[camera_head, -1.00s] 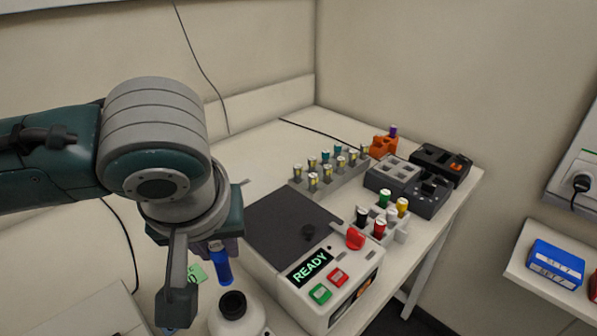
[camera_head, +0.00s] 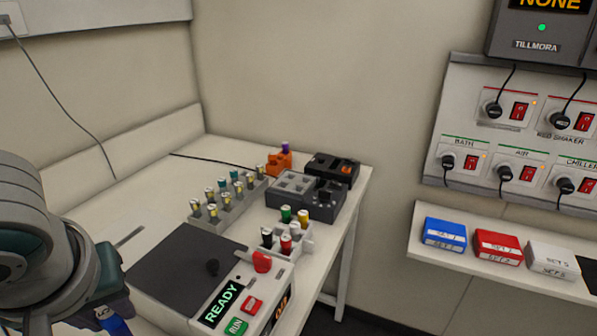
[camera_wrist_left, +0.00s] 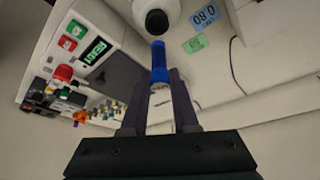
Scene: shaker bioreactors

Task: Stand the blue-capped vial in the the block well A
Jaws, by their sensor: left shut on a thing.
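The blue vial (camera_wrist_left: 159,62) is between the fingertips of my left gripper (camera_wrist_left: 161,82), which is shut on it, in the left wrist view. Part of the blue vial also shows at the bottom left of the head view (camera_head: 115,325), under my left wrist; the fingers are mostly cut off there. A grey block with square wells (camera_head: 291,182) and a dark block (camera_head: 322,212) stand at the table's far right. No letter A is readable on them, so I cannot tell which well is A. My right gripper is not in view.
A READY machine (camera_head: 180,270) with a dark lid stands in front. Behind it are a vial rack (camera_head: 205,222) and a small rack of coloured-capped vials (camera_head: 300,240). An orange holder (camera_head: 277,163) and a black block (camera_head: 345,166) are at the back. A white bottle (camera_wrist_left: 157,15) is beyond my left gripper.

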